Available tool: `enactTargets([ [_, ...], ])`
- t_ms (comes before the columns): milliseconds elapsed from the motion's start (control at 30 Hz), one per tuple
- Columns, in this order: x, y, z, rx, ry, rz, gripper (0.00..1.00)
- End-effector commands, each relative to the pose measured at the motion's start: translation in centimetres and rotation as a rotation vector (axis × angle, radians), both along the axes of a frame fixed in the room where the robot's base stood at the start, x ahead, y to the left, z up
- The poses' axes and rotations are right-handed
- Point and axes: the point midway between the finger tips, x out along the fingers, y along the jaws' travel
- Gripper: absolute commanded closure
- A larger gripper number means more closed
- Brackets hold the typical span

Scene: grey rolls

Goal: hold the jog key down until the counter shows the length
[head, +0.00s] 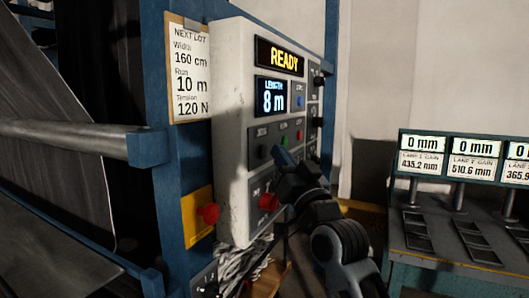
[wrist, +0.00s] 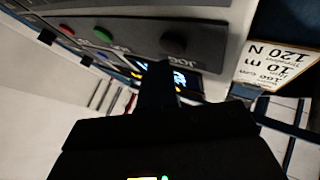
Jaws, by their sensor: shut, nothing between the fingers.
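The grey control panel (head: 232,120) shows a yellow READY display (head: 279,57) and a LENGTH display (head: 271,96) reading 8 m. The jog key (head: 263,152) is a dark round button at the panel's lower left. In the wrist view the jog key (wrist: 173,42) sits above its JOG label. My gripper (head: 281,155) is shut and empty, its tip just right of the jog key in the head view. In the wrist view the fingertips (wrist: 158,70) appear apart from the key. The paper note (head: 189,75) reads NEXT LOT, Width 160 cm, Run 10 m, Tension 120 N.
Green (head: 284,140) and red (head: 299,135) buttons sit right of the jog key. A red knob (head: 268,202) is lower on the panel. A red mushroom button (head: 209,213) is on a yellow plate at left. A bench with 0 mm displays (head: 425,144) stands at right.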

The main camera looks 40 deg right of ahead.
Motion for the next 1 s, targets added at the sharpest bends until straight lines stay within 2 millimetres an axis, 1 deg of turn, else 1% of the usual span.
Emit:
enactTargets([
  [567,0.02,0.00,0.01,0.000,0.000,0.000,1.00],
  [833,0.70,0.24,0.10,0.000,0.000,0.000,1.00],
  [1000,0.80,0.27,0.03,0.000,0.000,0.000,1.00],
])
